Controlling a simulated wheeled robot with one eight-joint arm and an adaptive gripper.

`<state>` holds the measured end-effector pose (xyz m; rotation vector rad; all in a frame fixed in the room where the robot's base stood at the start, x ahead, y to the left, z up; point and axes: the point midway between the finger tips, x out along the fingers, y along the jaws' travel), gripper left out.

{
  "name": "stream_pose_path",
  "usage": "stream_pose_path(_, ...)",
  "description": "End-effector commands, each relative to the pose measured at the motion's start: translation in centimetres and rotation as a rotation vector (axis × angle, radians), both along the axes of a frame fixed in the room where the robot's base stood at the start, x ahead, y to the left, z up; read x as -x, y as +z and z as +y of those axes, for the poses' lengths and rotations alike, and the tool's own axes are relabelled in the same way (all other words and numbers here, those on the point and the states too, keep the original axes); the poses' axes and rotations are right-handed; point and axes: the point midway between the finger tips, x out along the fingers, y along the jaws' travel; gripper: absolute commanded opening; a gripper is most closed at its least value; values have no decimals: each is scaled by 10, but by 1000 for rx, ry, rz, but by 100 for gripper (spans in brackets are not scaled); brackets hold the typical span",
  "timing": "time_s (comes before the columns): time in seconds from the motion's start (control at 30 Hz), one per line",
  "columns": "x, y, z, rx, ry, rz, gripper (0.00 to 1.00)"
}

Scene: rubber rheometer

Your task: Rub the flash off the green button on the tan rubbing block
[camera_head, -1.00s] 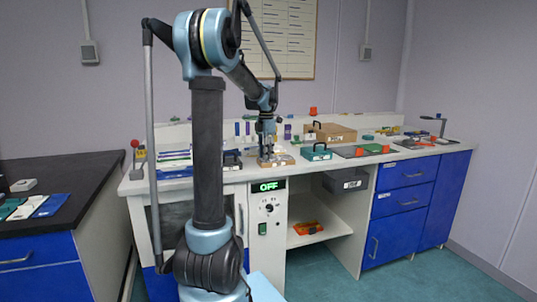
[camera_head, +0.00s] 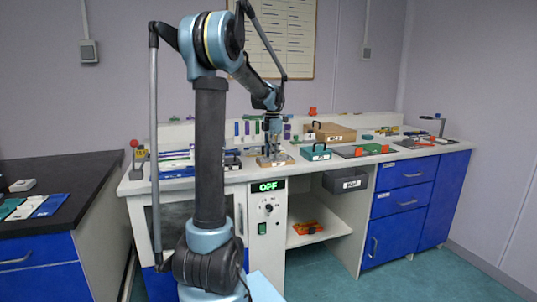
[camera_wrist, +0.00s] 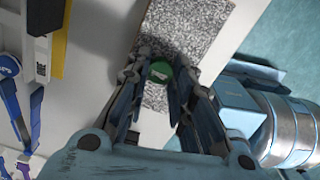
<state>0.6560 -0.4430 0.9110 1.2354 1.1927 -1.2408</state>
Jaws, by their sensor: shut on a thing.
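The green button (camera_wrist: 159,71) shows in the wrist view between the two fingertips of my gripper (camera_wrist: 160,78), which is shut on it. The button is over the rubbing block (camera_wrist: 183,26), whose top looks grey and speckled in this view. I cannot tell whether the button touches that top. In the head view the block (camera_head: 284,160) looks tan and lies near the front edge of the white bench. My gripper (camera_head: 271,153) points down over it there, and the button is too small to make out.
A green case (camera_head: 315,153) with a black handle stands right of the block, with a brown box (camera_head: 330,132) behind it. A dark case (camera_head: 231,161) is on the left. In the wrist view, blue-handled tools (camera_wrist: 37,100) lie at the left, and the bench edge is at the right.

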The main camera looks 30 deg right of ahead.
Motion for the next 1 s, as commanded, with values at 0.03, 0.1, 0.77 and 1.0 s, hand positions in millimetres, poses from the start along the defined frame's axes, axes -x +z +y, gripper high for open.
stream_pose_path(0.03, 1, 0, -3, 0, -2, 0, 0)
stream_pose_path(0.1, 2, -1, -8, 0, -3, 0, 0)
stream_pose_path(0.77, 11, -3, -42, 3, -2, 1, 0)
stream_pose_path(1.0, 15, -2, -59, 3, -3, 1, 0)
